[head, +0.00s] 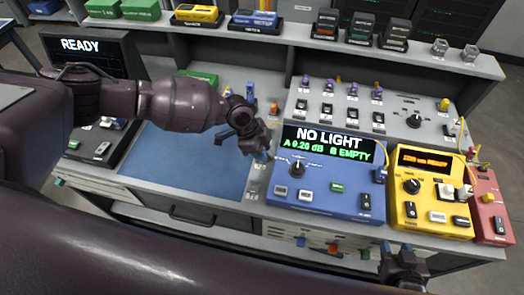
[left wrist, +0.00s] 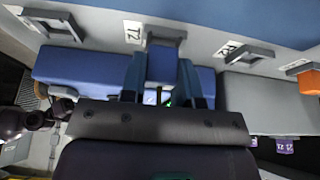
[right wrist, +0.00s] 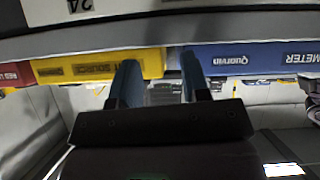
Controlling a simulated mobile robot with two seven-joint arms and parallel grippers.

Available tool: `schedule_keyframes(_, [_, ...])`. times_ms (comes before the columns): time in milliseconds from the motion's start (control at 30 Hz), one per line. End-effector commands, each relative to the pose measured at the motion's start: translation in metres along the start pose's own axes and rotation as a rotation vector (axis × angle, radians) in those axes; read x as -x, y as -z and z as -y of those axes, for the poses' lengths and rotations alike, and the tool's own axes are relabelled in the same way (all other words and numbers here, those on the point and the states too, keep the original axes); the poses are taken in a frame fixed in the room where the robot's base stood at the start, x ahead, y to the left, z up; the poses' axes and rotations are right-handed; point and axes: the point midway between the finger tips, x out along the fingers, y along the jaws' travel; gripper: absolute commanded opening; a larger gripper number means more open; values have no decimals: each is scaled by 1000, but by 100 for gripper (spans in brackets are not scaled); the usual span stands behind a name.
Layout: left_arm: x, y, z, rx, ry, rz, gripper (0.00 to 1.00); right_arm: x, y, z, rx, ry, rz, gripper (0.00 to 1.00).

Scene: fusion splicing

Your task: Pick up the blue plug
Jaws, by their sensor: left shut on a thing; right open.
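In the left wrist view the blue plug (left wrist: 162,64) sits between the fingers of my left gripper (left wrist: 160,82), which is shut on it. The plug is right by a grey square holder (left wrist: 166,33) beside the T2 label; I cannot tell whether it is still seated there. In the head view my left gripper (head: 262,153) points down at the left edge of the blue meter (head: 325,190), and its fingers mostly hide the plug. My right gripper (head: 403,257) is open and empty at the bench's front edge; its spread fingers also show in the right wrist view (right wrist: 160,85).
The blue meter reads NO LIGHT. A yellow unit (head: 432,215) and a red unit (head: 492,205) stand to its right. A blue mat (head: 190,160) lies clear to the left. An orange piece (head: 274,108) stands behind my left gripper. A shelf (head: 300,45) runs along the back.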

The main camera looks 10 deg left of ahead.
Motion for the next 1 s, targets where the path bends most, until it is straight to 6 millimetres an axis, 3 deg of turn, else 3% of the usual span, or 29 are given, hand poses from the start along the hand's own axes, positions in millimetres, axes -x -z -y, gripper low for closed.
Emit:
schedule_keyframes(167, [26, 11, 1, -3, 3, -2, 6, 0, 6, 0, 1, 1, -8, 43])
schedule_keyframes(700, [146, 61, 0, -2, 2, -1, 6, -3, 18, 0, 3, 3, -31, 43])
schedule_keyframes(1000, [177, 74, 0, -1, 1, -1, 6, 0, 7, 0, 1, 1, -10, 43])
